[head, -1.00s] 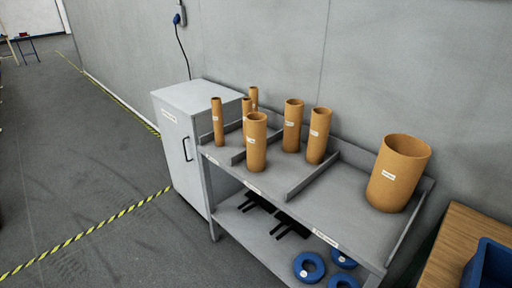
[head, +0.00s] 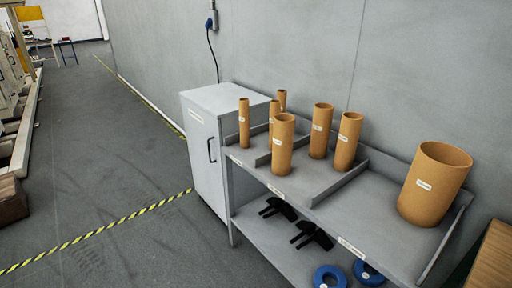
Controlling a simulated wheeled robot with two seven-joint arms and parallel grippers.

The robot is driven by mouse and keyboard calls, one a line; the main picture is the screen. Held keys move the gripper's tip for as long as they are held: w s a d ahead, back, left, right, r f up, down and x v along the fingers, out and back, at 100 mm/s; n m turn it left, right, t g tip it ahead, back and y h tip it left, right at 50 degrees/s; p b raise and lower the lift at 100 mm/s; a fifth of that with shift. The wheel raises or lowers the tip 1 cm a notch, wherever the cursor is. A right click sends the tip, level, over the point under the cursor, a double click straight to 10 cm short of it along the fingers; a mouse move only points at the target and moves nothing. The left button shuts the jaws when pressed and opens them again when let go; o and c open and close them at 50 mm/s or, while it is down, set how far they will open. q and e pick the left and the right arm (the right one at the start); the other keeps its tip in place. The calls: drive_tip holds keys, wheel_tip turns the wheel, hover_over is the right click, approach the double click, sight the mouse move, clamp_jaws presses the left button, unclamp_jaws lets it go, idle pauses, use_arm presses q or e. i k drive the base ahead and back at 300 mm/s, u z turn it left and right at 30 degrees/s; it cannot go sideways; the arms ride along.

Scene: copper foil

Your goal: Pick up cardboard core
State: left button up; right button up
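Several tan cardboard cores stand upright on a grey shelf unit (head: 358,205) in the head view. The thin cores, including one at the front left (head: 244,124), stand in the left section. Medium cores stand in the middle section: one in front (head: 283,150), one behind (head: 320,135) and one to the right (head: 348,145). A wide, short core (head: 432,188) stands alone in the right section. Each of the larger cores bears a small white label, too small to read. Neither of my grippers is in view.
A grey cabinet (head: 208,160) stands left of the shelf unit. The lower shelf holds black brackets (head: 312,236) and blue rings (head: 330,277). A wooden surface (head: 494,265) is at the lower right. The floor (head: 100,165) at left is open, with yellow-black tape (head: 100,232).

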sight(283, 123)
drive_tip(key=u, duration=0.35)
drive_tip(key=i, duration=1.05)
drive_tip(key=z, duration=2.25)
drive_tip(key=i, duration=0.45)
drive_tip(key=u, duration=1.6)
